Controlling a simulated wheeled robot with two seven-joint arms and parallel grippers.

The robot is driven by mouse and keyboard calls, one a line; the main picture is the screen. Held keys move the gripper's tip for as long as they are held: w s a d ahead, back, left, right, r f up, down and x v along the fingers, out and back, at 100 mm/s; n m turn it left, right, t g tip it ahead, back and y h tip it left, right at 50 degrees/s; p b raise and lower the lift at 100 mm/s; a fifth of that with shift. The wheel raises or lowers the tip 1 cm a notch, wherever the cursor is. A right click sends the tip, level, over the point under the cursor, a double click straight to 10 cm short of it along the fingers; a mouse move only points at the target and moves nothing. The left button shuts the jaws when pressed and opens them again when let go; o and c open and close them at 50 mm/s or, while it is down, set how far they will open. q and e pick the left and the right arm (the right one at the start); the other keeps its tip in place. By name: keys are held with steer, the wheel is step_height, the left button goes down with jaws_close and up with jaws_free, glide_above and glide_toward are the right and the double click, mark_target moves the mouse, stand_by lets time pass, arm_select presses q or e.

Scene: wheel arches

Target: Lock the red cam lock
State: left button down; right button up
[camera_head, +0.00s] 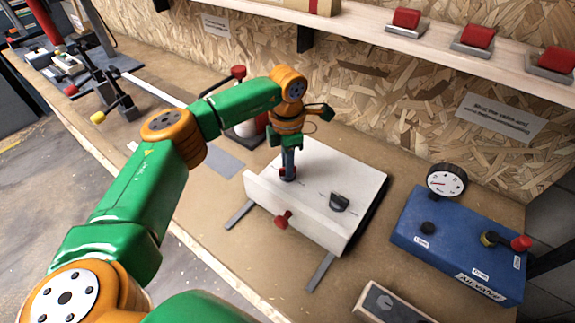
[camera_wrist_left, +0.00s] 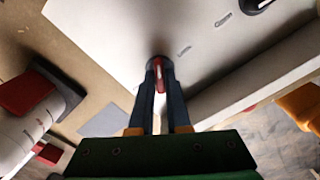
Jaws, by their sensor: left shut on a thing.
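The red cam lock (camera_wrist_left: 160,76) is set in the top of a white box (camera_head: 345,175). My left gripper (camera_head: 288,172) points down at the box top and is shut on the red cam lock, with one dark finger on each side of it in the left wrist view (camera_wrist_left: 162,88). In the head view the fingers hide most of the lock. A black knob (camera_head: 339,202) sits on the same top, to the right of my gripper. A red knob (camera_head: 283,219) sticks out of the box's front face. My right gripper does not show.
A blue box (camera_head: 455,250) with a gauge (camera_head: 446,181) and a red-ended valve stands to the right. A grey block (camera_head: 390,305) lies at the front. A shelf (camera_head: 440,45) with red buttons runs above. Bench clamps stand at the far left.

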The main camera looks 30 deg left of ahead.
arm_select(q)
steer(key=m, duration=0.4)
steer(key=shift+f+m+b, duration=0.15)
steer(key=shift+m+b, duration=0.15)
steer(key=shift+s+m, duration=0.1)
steer(key=shift+m, duration=2.1)
steer(key=c, duration=0.9)
jaws_free()
